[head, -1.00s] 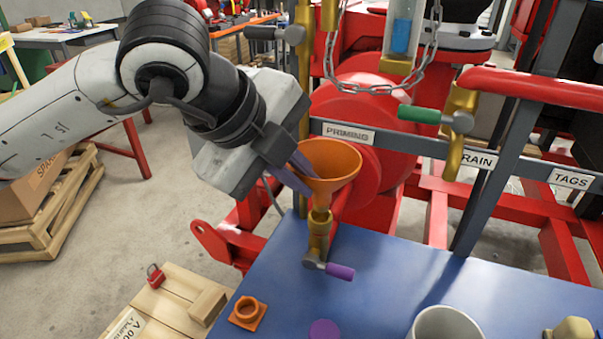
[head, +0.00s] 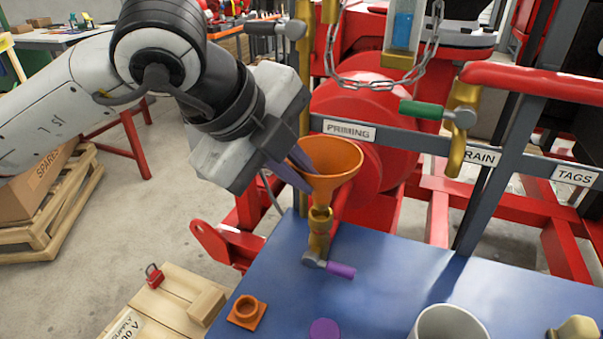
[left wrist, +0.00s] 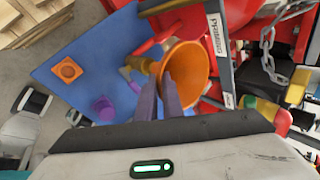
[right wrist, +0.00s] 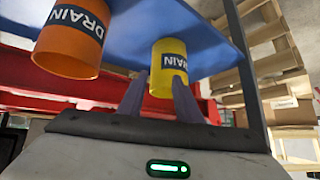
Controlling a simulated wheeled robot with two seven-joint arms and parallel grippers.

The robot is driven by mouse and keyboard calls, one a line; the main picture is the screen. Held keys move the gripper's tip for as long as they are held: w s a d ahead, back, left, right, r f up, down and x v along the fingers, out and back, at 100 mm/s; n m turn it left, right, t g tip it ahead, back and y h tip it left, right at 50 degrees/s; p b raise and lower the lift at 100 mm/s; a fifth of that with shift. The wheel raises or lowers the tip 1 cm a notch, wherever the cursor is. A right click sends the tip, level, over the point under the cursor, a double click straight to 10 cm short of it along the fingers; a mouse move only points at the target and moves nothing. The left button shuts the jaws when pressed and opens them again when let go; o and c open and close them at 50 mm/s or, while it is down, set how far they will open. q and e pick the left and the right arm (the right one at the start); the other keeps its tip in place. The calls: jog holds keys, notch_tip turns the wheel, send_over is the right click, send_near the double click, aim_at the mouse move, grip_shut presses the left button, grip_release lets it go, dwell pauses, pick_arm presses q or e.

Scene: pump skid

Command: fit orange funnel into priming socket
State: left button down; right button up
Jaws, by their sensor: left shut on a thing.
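The orange funnel (head: 345,163) is wide end up, with its narrow end at the top of the brass priming socket (head: 319,232). I cannot tell how deep the spout sits in it. The socket is on an upright brass pipe with a purple-handled valve (head: 341,271). My left gripper (head: 303,172) is shut on the funnel's left wall. The left wrist view shows the funnel's orange bowl (left wrist: 190,68) beside the fingers. My right gripper (right wrist: 160,85) is open and empty in the right wrist view, near a yellow cylinder (right wrist: 168,72) marked DRAIN.
A blue bench top (head: 390,285) lies below, with an orange square fitting (head: 247,311), a purple disc (head: 324,330) and a grey cup (head: 447,325). A chain (head: 395,84) hangs behind. The PRIMING rail (head: 348,130) and red machinery stand behind the funnel.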

jog(key=shift+w, duration=0.1)
dwell(0.3)
pick_arm(q)
jog(key=shift+b, duration=0.5)
pick_arm(e)
jog(key=shift+f, duration=0.35)
pick_arm(q)
jog(key=shift+f, duration=0.15)
pick_arm(e)
jog(key=shift+f, duration=0.25)
